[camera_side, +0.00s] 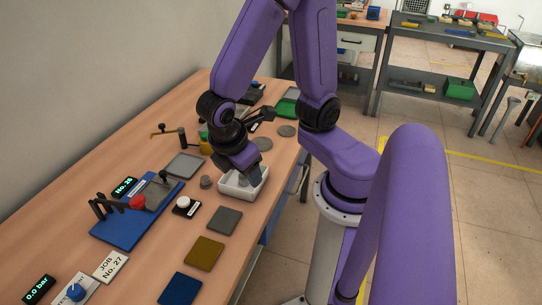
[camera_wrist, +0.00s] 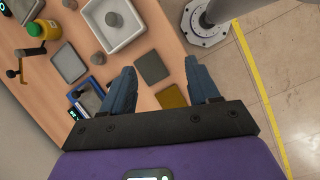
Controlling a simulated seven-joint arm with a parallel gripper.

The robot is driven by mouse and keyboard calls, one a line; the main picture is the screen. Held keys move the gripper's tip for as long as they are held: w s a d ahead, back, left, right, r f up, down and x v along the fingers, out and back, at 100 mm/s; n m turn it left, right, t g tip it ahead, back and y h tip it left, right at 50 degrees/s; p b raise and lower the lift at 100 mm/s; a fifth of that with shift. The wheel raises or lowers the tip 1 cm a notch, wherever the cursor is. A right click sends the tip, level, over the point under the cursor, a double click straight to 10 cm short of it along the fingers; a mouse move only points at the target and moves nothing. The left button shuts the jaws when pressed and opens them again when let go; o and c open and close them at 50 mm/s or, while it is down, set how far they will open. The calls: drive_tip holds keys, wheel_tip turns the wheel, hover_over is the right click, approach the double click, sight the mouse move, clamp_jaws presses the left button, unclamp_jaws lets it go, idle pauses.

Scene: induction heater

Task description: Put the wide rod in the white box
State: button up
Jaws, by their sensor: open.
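The white box (camera_side: 233,192) stands on the wooden bench, and it also shows at the top of the wrist view (camera_wrist: 133,41). I cannot tell for sure which rod is the wide one. My gripper (camera_side: 254,175) is over the box in the side view. Its blue fingers (camera_wrist: 157,72) are spread apart, with nothing between them.
A blue fixture (camera_side: 125,225) with a red knob is at the left. Grey (camera_side: 224,220), olive (camera_side: 204,253) and blue (camera_side: 180,289) plates lie toward the front. A grey tray (camera_side: 184,165) and a yellow bottle with a green cap (camera_wrist: 38,29) are nearby. The bench edge is close to the box.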

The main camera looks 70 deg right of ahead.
drive_tip(key=s+r+y, duration=0.4)
drive_tip(key=s+r, duration=0.1)
drive_tip(key=s, duration=0.1)
drive_tip(key=shift+s+m+y, duration=0.15)
drive_tip(key=shift+m+y, duration=0.15)
drive_tip(key=shift+m, duration=0.1)
drive_tip(key=shift+d, duration=0.1)
idle(0.8)
